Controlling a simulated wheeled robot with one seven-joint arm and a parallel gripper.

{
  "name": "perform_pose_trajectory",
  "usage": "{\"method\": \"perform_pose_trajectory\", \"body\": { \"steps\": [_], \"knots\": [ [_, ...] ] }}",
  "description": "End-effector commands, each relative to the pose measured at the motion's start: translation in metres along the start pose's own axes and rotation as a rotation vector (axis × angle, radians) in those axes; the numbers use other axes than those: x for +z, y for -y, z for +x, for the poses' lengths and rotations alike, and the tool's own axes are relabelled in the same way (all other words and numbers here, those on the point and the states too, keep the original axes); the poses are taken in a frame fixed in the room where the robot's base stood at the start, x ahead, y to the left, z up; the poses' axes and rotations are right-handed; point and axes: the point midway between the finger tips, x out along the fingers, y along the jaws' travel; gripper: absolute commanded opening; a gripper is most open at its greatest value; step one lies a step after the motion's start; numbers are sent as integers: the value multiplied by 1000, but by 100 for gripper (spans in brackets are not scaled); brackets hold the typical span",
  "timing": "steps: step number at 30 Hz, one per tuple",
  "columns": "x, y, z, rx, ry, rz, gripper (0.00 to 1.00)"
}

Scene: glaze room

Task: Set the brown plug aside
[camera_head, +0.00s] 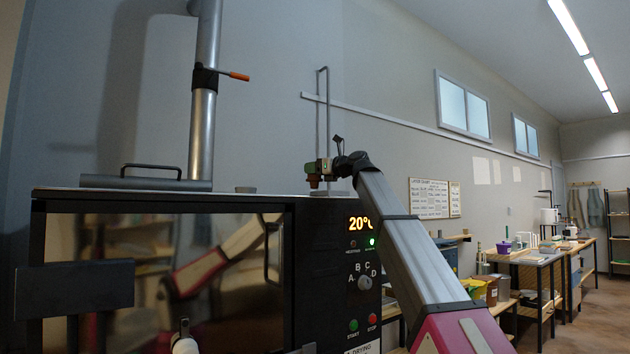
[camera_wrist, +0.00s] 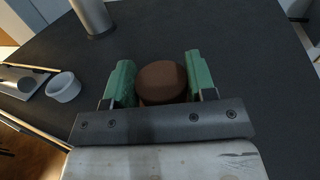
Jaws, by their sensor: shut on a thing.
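The brown plug (camera_wrist: 162,82) is a rounded brown piece between the two green fingers of my gripper (camera_wrist: 159,64) in the wrist view. The fingers are shut on its sides. In the head view my gripper (camera_head: 314,170) is small and far off, above the right end of the dark cabinet's top (camera_head: 110,191). The brown plug also shows there as a small brown shape (camera_head: 313,183) under the fingers. A flat grey piece (camera_head: 330,193) lies on the top just below and to the right; I cannot tell whether the plug touches anything.
A steel pipe (camera_head: 203,120) with an orange lever rises from the cabinet top. A white cup (camera_wrist: 63,87) is at left in the wrist view. Dark surface around the gripper is mostly clear.

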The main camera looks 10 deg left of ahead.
Motion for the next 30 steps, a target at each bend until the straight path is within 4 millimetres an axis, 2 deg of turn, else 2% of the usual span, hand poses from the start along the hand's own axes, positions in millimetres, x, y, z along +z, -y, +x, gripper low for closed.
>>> {"method": "perform_pose_trajectory", "body": {
  "steps": [7, 18, 19, 21, 30],
  "knots": [
    [-33, -2, -1, 1, 0, 1, 26],
    [-36, -2, 0, 1, 0, 0, 26],
    [-36, -2, 0, 1, 0, 0, 61],
    [-36, -1, 0, 1, 0, 0, 77],
    [-34, -1, 0, 0, 0, 0, 77]
  ]
}}
